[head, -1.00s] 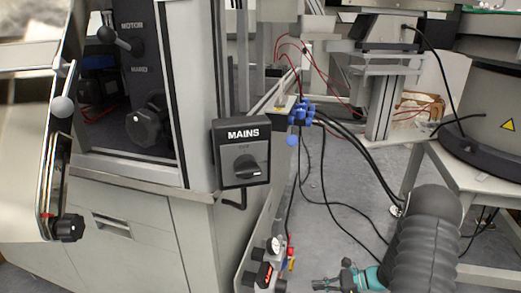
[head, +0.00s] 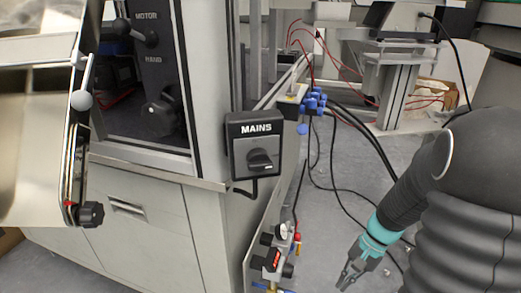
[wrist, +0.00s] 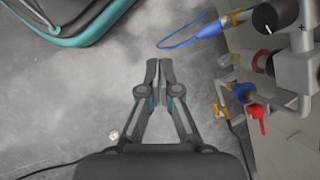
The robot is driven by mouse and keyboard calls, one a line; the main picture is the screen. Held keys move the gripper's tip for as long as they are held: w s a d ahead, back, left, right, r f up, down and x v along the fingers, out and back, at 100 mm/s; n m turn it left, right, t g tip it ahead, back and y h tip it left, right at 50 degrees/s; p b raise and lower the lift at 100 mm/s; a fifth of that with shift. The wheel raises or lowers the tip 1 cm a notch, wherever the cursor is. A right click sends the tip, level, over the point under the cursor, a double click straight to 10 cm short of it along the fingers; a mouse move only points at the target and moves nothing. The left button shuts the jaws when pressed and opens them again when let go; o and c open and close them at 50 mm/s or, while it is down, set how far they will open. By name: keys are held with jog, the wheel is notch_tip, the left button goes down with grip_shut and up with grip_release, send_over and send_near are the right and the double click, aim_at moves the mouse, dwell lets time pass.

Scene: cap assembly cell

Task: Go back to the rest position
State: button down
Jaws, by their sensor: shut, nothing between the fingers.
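My gripper (head: 346,280) is low at the bottom of the head view, to the right of the valve assembly on the cabinet's side. Its fingers point down and left, and it holds nothing. In the wrist view my gripper (wrist: 160,68) shows its two fingertips together over the grey floor. A teal-banded dark part, likely my own base, fills the top left corner of the wrist view.
The valve assembly (head: 277,250) has a gauge and red fittings; it also shows in the wrist view (wrist: 262,92) with a blue hose. The MAINS switch box (head: 257,148) sits on the cabinet (head: 135,215). Black cables (head: 340,190) trail over the floor.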

jog(key=s+a+r+n+t+h+p, duration=0.1)
jog(key=s+a+r+n+t, duration=0.1)
jog(key=r, duration=0.7)
jog(key=s+a+r+n+t+h+p, duration=0.2)
jog(key=s+r+n+t, duration=0.1)
jog(key=r, duration=0.5)
jog(key=s+a+r+n+t+h+p, duration=0.1)
jog(key=s+r+n+t+p, duration=0.1)
jog(key=r, duration=0.7)
jog(key=s+t, duration=0.1)
jog(key=s, duration=0.1)
jog(key=shift+s+a+r+n+h, duration=0.35)
jog(key=shift+s+a+n+h, duration=0.05)
